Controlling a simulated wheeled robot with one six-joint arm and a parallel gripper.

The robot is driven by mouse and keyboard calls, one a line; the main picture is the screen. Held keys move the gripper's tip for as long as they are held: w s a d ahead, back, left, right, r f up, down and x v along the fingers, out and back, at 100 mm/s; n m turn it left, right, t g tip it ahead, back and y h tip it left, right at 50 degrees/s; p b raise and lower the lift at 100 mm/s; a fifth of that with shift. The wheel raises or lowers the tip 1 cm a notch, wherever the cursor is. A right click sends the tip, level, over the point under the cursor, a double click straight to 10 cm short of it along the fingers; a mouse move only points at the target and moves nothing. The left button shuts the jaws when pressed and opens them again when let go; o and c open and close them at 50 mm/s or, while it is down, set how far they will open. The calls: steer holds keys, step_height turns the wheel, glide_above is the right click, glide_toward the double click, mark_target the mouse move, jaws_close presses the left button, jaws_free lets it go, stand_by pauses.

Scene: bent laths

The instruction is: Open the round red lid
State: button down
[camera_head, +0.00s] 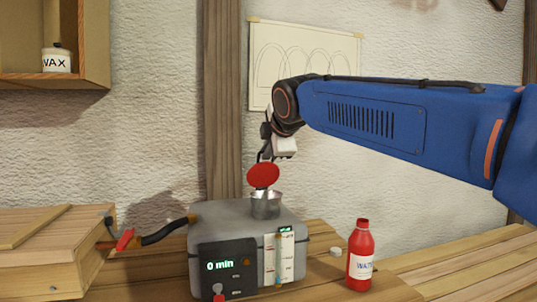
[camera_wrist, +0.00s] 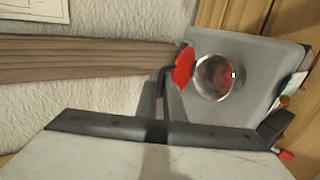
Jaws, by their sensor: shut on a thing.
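The round red lid (camera_head: 264,175) stands tilted up, nearly on edge, at the metal filler neck (camera_head: 265,206) on top of the grey steam box (camera_head: 213,214). My gripper (camera_head: 264,157) is at the lid's upper back side, shut on it. In the wrist view the fingers (camera_wrist: 167,84) meet at the edge of the red lid (camera_wrist: 184,67). Beside it the round mouth of the neck (camera_wrist: 214,78) shows uncovered, with a reddish reflection inside. The exact spot of the grip is partly hidden behind the lid.
A red water bottle (camera_head: 361,257) stands right of the box, with a small white cap (camera_head: 336,251) beside it. The box display reads "0 min".

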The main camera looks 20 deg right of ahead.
steer(key=shift+w+r, duration=0.3)
steer(key=shift+w, duration=0.4)
steer(key=shift+w+r, duration=0.25)
steer(key=shift+w, duration=0.4)
steer(key=w, duration=0.7)
steer(key=c, duration=1.5)
jaws_free()
steer(key=shift+s, duration=0.1)
steer(key=shift+f, duration=0.1)
steer(key=shift+v, duration=4.5)
steer(key=shift+s, duration=0.1)
